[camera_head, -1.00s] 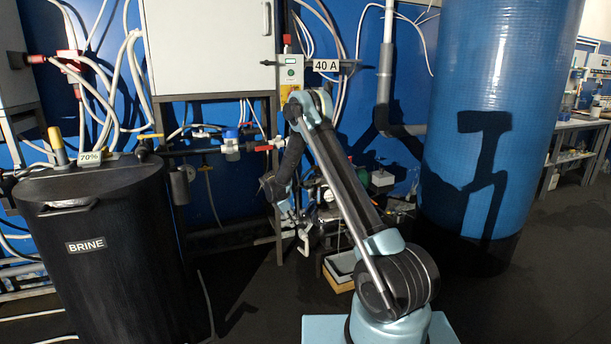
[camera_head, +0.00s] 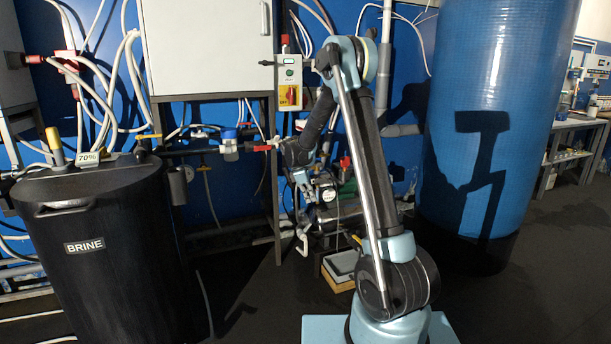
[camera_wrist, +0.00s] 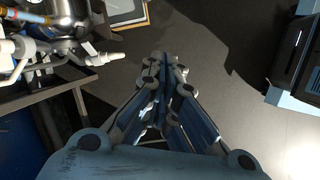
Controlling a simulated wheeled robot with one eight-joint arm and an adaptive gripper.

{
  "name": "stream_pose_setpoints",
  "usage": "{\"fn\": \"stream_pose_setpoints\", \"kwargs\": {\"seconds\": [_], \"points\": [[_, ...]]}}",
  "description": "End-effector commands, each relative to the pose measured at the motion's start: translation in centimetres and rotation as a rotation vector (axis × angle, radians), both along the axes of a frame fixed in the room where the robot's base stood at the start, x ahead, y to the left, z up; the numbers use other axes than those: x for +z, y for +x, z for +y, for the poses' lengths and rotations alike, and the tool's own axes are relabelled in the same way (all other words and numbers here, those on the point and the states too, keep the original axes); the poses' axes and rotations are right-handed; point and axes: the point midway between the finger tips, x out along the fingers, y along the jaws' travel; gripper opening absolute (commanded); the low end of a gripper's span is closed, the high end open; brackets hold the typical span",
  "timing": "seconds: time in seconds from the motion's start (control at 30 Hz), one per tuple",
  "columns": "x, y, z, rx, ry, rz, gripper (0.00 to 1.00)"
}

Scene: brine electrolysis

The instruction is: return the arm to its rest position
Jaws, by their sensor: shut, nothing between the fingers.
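My gripper (camera_wrist: 165,68) points away from the camera in the wrist view, its fingers together with nothing between them, above the dark floor. In the head view my gripper (camera_head: 306,188) hangs at the end of my bent arm, in front of the pipework below the white cabinet. It is small and dark there, and the equipment behind makes its outline hard to separate. My upper arm stands nearly upright, leaning a little to the left, and my forearm slopes down to the left.
A black brine tank (camera_head: 105,260) stands at the left and a tall blue tank (camera_head: 500,130) at the right. A white cabinet (camera_head: 205,45) and a control box (camera_head: 290,80) are behind my arm. A shallow tray (camera_head: 340,266) is low beside my base. Dark floor (camera_head: 260,310) is free at the front.

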Motion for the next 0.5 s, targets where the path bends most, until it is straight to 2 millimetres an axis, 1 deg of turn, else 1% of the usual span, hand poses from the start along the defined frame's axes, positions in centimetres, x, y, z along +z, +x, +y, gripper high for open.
{"fn": "stream_pose_setpoints", "kwargs": {"seconds": [0.03,0.2,0.37,0.5], "points": [[1.2,-1.0,-1.0,-0.032,0.012,-0.009,0.00],[4.6,-3.9,-3.5,-0.140,0.052,-0.038,0.00],[7.3,-7.1,-5.6,-0.243,0.089,-0.063,0.00],[9.3,-10.0,-7.4,-0.331,0.123,-0.086,0.00]]}}
